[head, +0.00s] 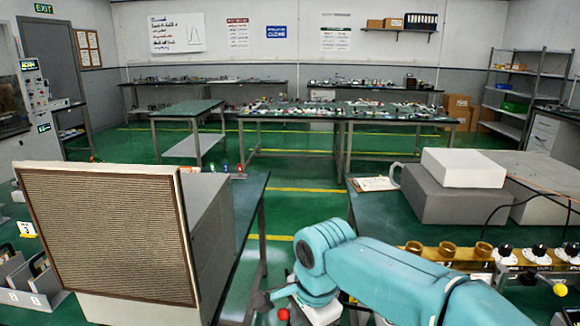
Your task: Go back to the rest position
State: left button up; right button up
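My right arm, teal, comes in from the lower right and bends at a joint near the bottom middle of the head view. A dark part of my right gripper (264,299) shows below that joint, over the gap between the two green-topped benches. The rest of it is hidden or cut off by the bottom edge, so I cannot see whether it is open or holds anything. My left arm and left gripper are not in view.
A box with a brown grille (110,235) stands on the left bench. On the right bench are a grey box with a white box (463,167) on top, and a brass-coloured panel with black knobs (505,250). Green floor with yellow lines (300,190) is clear between the benches.

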jog(key=s+d+f+g+p, duration=0.1)
jog(key=s+d+f+g, duration=0.2)
jog(key=f, duration=0.4)
jog(key=s+d+f+m+g+p, duration=0.1)
jog(key=s+d+f, duration=0.25)
jog(key=f, duration=0.45)
jog(key=s+d+f+g+p, duration=0.1)
jog(key=s+d+f, duration=0.1)
jog(key=d+f, duration=0.35)
jog(key=s+a+f+n+t+y, duration=0.2)
jog(key=s+f+n+t, duration=0.1)
jog(key=s+f+n, duration=0.7)
jog(key=s+f, duration=0.1)
jog(key=s, duration=0.1)
jog(key=shift+s+a+f+n+t+y+p, duration=0.3)
jog(key=shift+a+f+t+y, duration=0.05)
jog(key=shift+f+t+y, duration=0.05)
